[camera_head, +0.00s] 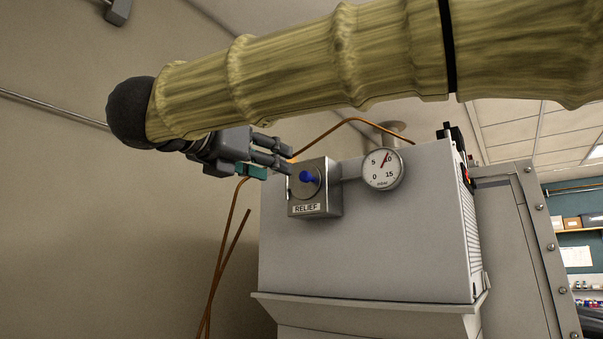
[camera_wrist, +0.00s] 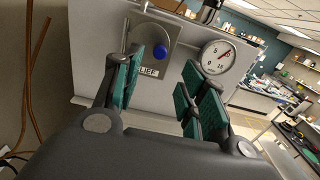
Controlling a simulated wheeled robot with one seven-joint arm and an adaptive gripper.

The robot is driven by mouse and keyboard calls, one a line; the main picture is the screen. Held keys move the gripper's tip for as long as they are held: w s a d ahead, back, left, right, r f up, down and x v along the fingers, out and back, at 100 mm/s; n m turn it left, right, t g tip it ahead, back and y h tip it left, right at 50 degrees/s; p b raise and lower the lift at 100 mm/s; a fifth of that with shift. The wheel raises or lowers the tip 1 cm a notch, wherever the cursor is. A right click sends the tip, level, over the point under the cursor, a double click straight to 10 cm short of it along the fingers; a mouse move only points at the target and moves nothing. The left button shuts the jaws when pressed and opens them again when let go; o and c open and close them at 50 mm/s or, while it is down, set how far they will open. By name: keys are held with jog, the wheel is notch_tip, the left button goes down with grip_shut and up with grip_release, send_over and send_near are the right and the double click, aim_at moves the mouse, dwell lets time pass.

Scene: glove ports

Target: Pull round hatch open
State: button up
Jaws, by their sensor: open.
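A grey box face (camera_head: 370,235) carries a metal plate marked RELIEF (camera_head: 307,209) with a blue knob (camera_head: 308,177) on a round disc. The plate and its blue knob (camera_wrist: 159,52) also show in the wrist view. My gripper (camera_head: 272,162) is just left of the plate in the head view, open, with nothing between its fingers. In the wrist view my gripper (camera_wrist: 162,85) has its teal pads spread below and to either side of the knob. Whether a finger touches the plate I cannot tell.
A round pressure gauge (camera_head: 383,168) sits right of the relief plate. Copper pipes (camera_head: 219,262) run down at the left. A bolted, slanted panel (camera_head: 515,240) stands at the right. Shelves (camera_head: 583,245) are beyond it. My sleeved arm crosses the top of the head view.

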aim_at(303, 175)
jog(key=p+x, duration=0.4)
jog(key=x, duration=0.5)
jog(key=shift+s+r, duration=0.1)
jog(key=shift+w+d, duration=0.25)
jog(key=shift+w, duration=0.2)
jog(key=shift+c, duration=0.4)
grip_shut()
